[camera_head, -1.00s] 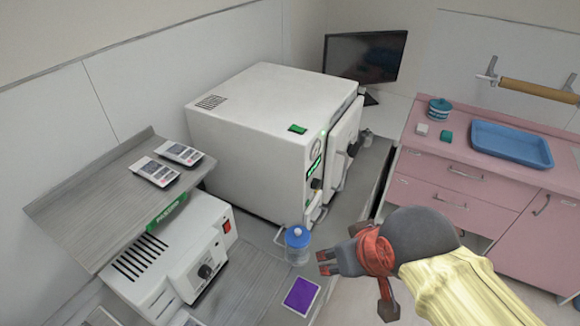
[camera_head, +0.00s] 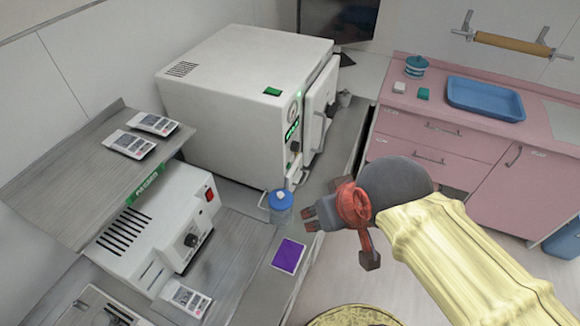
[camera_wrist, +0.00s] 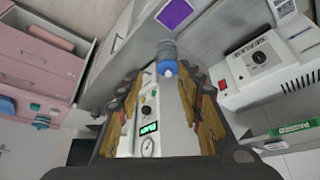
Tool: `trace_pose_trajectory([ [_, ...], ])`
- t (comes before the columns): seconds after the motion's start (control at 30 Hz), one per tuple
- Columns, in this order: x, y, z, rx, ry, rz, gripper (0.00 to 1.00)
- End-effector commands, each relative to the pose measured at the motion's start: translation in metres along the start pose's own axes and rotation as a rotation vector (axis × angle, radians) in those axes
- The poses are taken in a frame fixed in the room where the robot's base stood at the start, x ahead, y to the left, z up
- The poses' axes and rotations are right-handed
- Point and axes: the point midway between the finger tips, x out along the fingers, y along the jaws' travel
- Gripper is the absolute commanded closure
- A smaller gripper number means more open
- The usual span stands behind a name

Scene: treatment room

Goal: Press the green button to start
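A white box-shaped machine (camera_head: 225,95) stands on the counter with its front door swung open. Its front panel carries a round gauge, a lit green display (camera_head: 292,130) and a black knob (camera_head: 295,147). In the wrist view the display (camera_wrist: 148,128) shows upside down between my fingers, with a small green spot (camera_wrist: 153,93) on the panel. I cannot tell for certain which green part is the button. My gripper (camera_head: 307,220) is right of and below the panel, apart from it. In the wrist view its fingers (camera_wrist: 166,88) are spread with nothing held.
A blue-lidded bottle (camera_head: 280,207) stands beside my gripper, before the machine. A purple square (camera_head: 288,256) lies nearby. A smaller white device (camera_head: 155,225) with a red switch sits under the grey shelf (camera_head: 75,185). A pink cabinet (camera_head: 440,140) stands right. Floor is clear between.

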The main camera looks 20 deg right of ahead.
Motion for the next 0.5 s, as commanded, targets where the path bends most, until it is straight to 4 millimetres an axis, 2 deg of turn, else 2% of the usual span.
trace_pose_trajectory([
  [0.5, 0.0000, 0.0000, 0.0000, 0.000, 0.000, 0.000, 0.95],
])
